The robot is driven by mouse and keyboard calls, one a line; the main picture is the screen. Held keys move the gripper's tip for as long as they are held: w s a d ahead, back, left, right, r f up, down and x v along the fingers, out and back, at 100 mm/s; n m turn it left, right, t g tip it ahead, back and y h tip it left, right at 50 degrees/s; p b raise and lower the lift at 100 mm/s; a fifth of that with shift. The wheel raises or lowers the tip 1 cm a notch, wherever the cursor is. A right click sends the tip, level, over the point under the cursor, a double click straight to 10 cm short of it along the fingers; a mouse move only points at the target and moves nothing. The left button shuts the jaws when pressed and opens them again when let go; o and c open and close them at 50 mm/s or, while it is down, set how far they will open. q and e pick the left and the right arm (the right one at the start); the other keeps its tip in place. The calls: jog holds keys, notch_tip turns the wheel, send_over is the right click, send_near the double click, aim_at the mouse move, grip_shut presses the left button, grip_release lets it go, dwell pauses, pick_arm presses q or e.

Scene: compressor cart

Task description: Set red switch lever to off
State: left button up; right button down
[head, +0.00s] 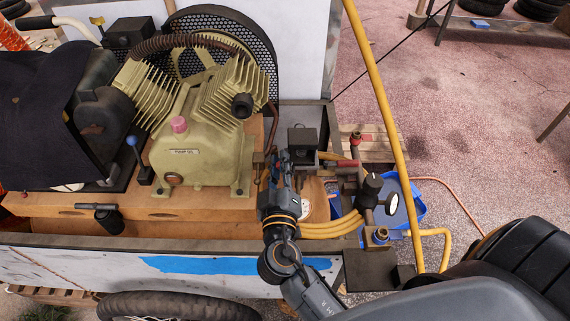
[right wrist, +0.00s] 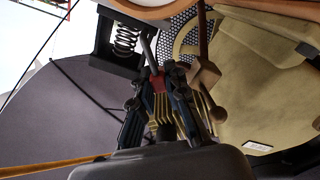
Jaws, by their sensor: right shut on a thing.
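The red switch lever (right wrist: 158,82) shows in the right wrist view as a small red grip on a grey rod. The rod rises beside a dark switch box with a spring (right wrist: 124,40). My right gripper (right wrist: 162,92) is shut on the red grip, with a finger on each side. In the head view my right gripper (head: 283,160) is just left of the dark box (head: 302,143), beside the compressor. There the gripper hides the lever, and I cannot tell its exact angle. My left gripper is not in view.
The yellowish compressor (head: 190,145) stands left of the gripper on a wooden deck (head: 150,205). Yellow hose coils (head: 335,228), a black-knobbed regulator (head: 372,187) and a blue tub (head: 416,205) are at the right. A tall yellow pipe (head: 378,90) rises there. A blue-knobbed lever (head: 133,143) stands left.

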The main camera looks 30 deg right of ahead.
jog(key=shift+w+a+f+n, duration=0.15)
jog(key=shift+a+f+n, duration=0.15)
jog(key=shift+n, duration=0.7)
jog(key=shift+w+a+f+n, duration=0.15)
jog(key=shift+f+n, duration=0.25)
jog(key=shift+n, duration=0.6)
jog(key=shift+s+a, duration=0.1)
jog(key=c, duration=1.3)
grip_release()
jog(key=v, duration=1.2)
